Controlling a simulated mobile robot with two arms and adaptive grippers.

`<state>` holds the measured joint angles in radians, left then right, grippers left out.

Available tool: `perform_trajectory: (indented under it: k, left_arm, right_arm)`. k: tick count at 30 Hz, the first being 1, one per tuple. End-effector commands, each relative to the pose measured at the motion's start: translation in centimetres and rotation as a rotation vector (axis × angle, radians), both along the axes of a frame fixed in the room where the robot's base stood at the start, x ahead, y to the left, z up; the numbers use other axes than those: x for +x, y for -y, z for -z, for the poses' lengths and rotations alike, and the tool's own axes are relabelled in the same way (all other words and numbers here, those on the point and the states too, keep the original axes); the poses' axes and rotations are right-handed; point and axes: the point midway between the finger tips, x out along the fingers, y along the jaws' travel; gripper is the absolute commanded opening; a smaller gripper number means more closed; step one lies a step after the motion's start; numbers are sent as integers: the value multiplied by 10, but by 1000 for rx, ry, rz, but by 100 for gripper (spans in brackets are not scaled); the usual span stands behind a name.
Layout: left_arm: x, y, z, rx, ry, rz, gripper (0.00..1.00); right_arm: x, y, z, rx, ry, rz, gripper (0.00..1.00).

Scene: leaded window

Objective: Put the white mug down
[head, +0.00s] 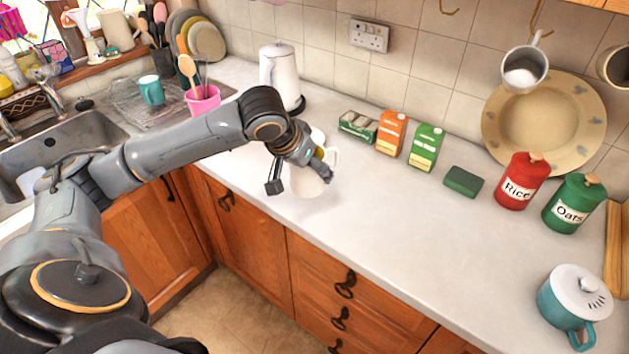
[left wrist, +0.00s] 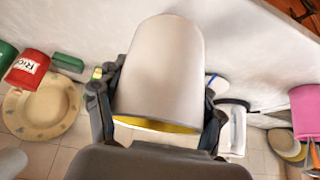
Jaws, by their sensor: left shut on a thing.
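The white mug (head: 310,186) is in my left gripper (head: 300,174), low over the white counter near the front edge, above the drawers. The gripper and wrist hide part of it in the head view. In the left wrist view the mug (left wrist: 160,65) fills the space between the two fingers, one on each side of it. Its yellow inside shows at the rim nearest the camera. I cannot tell whether its base touches the counter (head: 385,230). My right gripper is not in view.
A white kettle (head: 280,70) stands behind the gripper. Orange (head: 391,132) and green (head: 426,147) cartons, a green sponge (head: 463,181), and Rice (head: 520,182) and Oats (head: 573,205) canisters line the wall. The middle counter is clear.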

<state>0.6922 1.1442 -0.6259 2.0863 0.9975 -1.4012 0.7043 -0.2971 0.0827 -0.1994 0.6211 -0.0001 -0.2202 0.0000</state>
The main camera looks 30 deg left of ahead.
Motion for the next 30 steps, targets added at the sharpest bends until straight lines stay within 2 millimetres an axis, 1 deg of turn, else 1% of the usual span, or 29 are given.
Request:
perform_trajectory:
  k: [1, 7, 9, 12, 15, 22, 25, 27, 30]
  left_arm:
    - [12, -7, 2, -3, -1, -5, 8]
    - [56, -30, 23, -3, 2, -3, 8]
    - [65, -35, 40, -2, -1, -1, 8]
    - [78, -42, 58, -3, 1, -1, 8]
    - [88, -46, 71, -2, 2, 0, 8]
    - [99, -53, 86, -1, 3, 0, 8]
    - [97, -52, 100, 1, 1, 2, 8]
    - [97, -52, 109, 0, 2, 1, 8]
    - [97, -52, 115, -1, 4, 3, 8]
  right_arm:
    - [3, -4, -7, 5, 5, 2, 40]
    - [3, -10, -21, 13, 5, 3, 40]
    - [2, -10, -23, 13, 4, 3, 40]
    - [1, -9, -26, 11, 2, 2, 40]
    - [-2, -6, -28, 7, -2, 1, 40]
    - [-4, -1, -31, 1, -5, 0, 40]
    - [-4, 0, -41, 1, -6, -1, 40]
    - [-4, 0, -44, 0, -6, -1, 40]
    - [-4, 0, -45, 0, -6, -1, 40]
